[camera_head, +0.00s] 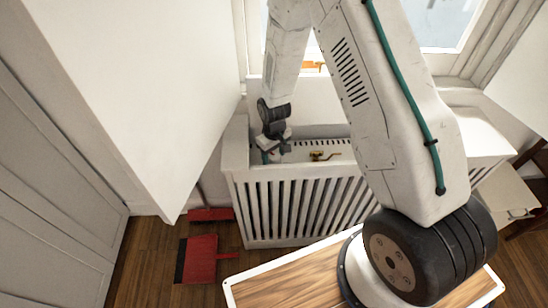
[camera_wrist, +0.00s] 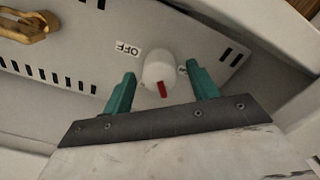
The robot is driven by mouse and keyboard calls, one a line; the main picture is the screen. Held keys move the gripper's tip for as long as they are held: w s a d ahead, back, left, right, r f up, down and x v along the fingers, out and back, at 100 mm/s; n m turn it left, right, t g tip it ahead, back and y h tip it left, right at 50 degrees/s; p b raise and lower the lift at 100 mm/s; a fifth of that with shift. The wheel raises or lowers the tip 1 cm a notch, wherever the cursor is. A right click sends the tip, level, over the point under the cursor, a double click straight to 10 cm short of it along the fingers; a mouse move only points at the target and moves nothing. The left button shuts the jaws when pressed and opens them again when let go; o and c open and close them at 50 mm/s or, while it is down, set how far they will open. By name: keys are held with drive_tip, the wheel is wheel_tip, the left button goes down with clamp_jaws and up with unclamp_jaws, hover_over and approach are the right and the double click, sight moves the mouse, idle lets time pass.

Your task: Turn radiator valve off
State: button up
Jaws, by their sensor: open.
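The radiator valve is a round white knob with a red pointer mark (camera_wrist: 159,71) on top of the radiator cover in the wrist view. An "OFF" label (camera_wrist: 128,49) sits just to the knob's upper left. The red mark points down in that picture, toward my gripper, not at the label. My gripper (camera_wrist: 160,82) is open, with one teal finger on each side of the knob; I cannot tell whether they touch it. In the head view my gripper (camera_head: 272,150) is over the left end of the white radiator cover (camera_head: 290,204), and the knob is hidden or too small to make out.
A brass object (camera_head: 322,156) lies on the cover right of my gripper. A white cabinet (camera_head: 130,80) hangs close on the left. A red dustpan (camera_head: 200,258) and another red item (camera_head: 211,214) are on the wooden floor. A window is behind.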

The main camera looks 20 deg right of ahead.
drive_tip(key=shift+f, duration=0.95)
drive_tip(key=c, duration=1)
